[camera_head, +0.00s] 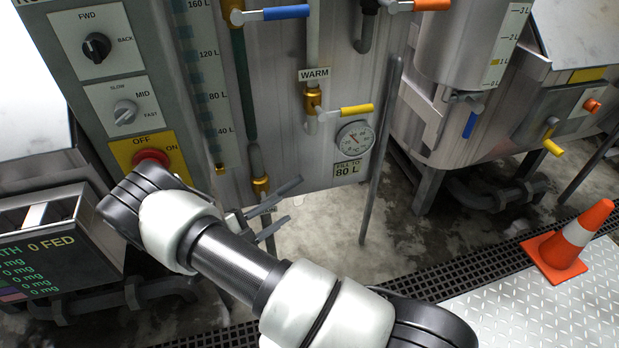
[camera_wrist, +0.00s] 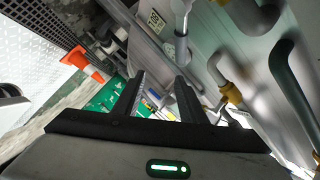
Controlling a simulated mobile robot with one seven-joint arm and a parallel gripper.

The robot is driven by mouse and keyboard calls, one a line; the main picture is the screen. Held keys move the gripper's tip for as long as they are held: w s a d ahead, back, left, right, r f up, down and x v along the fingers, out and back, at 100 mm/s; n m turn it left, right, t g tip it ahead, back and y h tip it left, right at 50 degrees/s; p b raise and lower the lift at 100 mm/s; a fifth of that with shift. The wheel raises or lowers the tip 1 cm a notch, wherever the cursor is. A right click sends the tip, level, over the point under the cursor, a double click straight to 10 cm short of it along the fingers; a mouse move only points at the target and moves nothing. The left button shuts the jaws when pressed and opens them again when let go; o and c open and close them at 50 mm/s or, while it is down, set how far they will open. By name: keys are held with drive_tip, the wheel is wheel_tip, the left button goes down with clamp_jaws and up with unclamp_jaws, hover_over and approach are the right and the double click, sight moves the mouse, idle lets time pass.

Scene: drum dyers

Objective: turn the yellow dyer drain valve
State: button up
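My gripper (camera_head: 293,200) is below the near steel dyer (camera_head: 285,100), its two dark fingers spread apart with nothing between them. In the wrist view my gripper (camera_wrist: 160,78) also shows open and empty. A brass fitting (camera_head: 260,185) on a pipe sits close beside the fingers, with a small label partly hidden behind them. I cannot tell whether it is the drain valve. A yellow lever (camera_head: 357,109) is on the valve under the WARM label, above my gripper. Another yellow lever (camera_head: 552,147) is low on the right-hand machine, far from my gripper.
A control panel with a red knob (camera_head: 151,158) stands left of my arm. A thin grey post (camera_head: 381,150) rises right of the gauge (camera_head: 355,139). An orange cone (camera_head: 566,245) stands at right by a floor grating. Wet floor below the dyer is open.

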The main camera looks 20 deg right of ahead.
sight(303, 175)
drive_tip(key=w+d+n+t, duration=0.1)
drive_tip(key=w+d, duration=0.2)
drive_tip(key=w, duration=0.1)
drive_tip(key=w+d+n+t+b, duration=0.1)
drive_tip(key=w+d, duration=0.3)
drive_tip(key=w+d+n+t+b, duration=0.1)
drive_tip(key=w+d, duration=0.3)
idle(0.3)
clamp_jaws()
